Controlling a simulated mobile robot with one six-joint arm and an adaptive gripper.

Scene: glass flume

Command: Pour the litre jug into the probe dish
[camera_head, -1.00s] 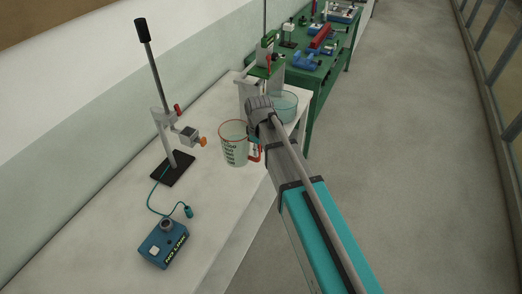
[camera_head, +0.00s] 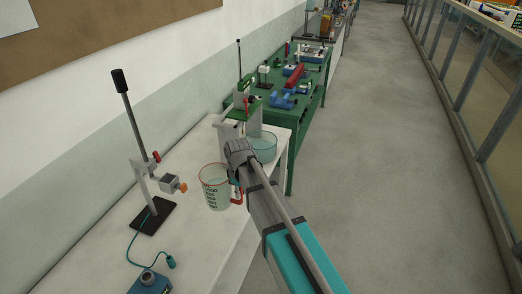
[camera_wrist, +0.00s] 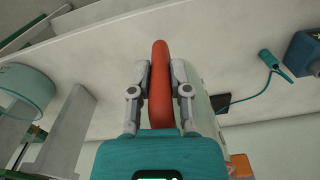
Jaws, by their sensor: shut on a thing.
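The litre jug (camera_head: 215,188) is a clear jug with a red rim, dark scale marks and a red handle. It looks upright over the white bench, and I cannot tell whether it touches the top. My gripper (camera_wrist: 160,90) is shut on the jug's red handle (camera_wrist: 160,65) in the wrist view; in the head view my arm hides part of it. The probe dish (camera_head: 264,146), a round clear teal-tinted dish, stands beyond the jug at the bench's far end, partly behind my wrist. It also shows at the left of the wrist view (camera_wrist: 32,84).
A stand with a tall lever (camera_head: 140,160) and a blue meter box (camera_head: 150,282) with a cable are on the left. A white and green frame (camera_head: 240,115) stands beside the dish. A green table (camera_head: 312,100) with tools is behind. The floor at right is clear.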

